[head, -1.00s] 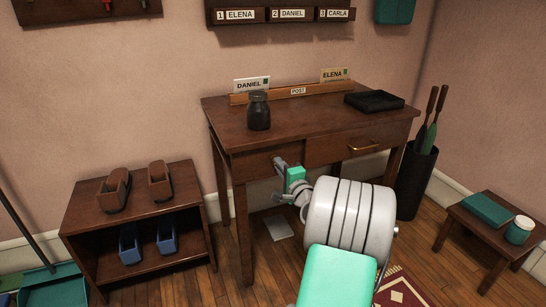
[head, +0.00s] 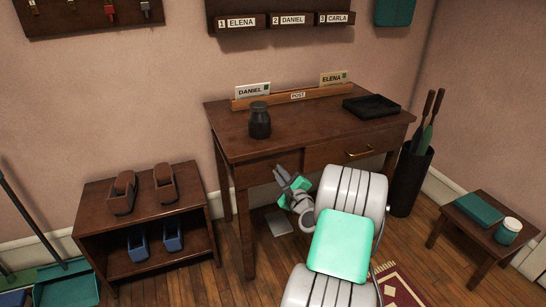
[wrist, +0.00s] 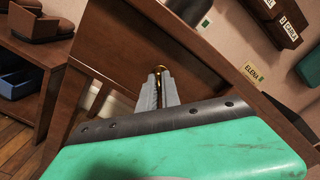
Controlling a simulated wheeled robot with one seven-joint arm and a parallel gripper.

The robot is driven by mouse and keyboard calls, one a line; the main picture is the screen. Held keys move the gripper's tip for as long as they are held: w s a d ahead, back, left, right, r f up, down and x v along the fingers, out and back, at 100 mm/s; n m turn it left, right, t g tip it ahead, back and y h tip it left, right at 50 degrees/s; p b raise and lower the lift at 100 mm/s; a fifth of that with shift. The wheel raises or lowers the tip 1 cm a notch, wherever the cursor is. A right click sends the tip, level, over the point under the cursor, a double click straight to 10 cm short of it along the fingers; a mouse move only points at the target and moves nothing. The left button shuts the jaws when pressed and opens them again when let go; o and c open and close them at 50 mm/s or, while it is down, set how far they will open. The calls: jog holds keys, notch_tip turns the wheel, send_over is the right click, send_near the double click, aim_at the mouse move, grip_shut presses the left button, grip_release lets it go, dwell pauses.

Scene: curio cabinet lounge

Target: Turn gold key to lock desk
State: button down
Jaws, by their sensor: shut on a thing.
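The dark wooden desk (head: 300,134) stands against the wall in the head view. My gripper (head: 281,174) is at the front of its left drawer, below the desktop. In the wrist view the fingers of my gripper (wrist: 158,85) are shut on the gold key (wrist: 159,70), of which only a small gold piece shows between the tips. The desk front (wrist: 215,65) lies just beyond the fingertips. The keyhole is hidden behind the fingers, so I cannot tell how the key sits in it. In the head view my gripper hides the key.
A brass handle (head: 360,153) is on the right drawer. A dark jar (head: 260,120), a post rack (head: 297,96) and a black tray (head: 371,106) are on the desktop. A low shoe shelf (head: 90,222) stands left, a dark umbrella bin (head: 408,180) right.

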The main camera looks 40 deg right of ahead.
jog(key=m+p, duration=0.4)
jog(key=shift+w+r, duration=0.15)
jog(key=shift+r, duration=0.2)
jog(key=m+p, duration=0.4)
jog(key=m, duration=0.1)
jog(key=shift+f, duration=0.2)
jog(key=c, duration=1.8)
grip_release()
jog(key=shift+f, duration=0.1)
jog(key=shift+o, duration=0.4)
jog(key=o, duration=0.5)
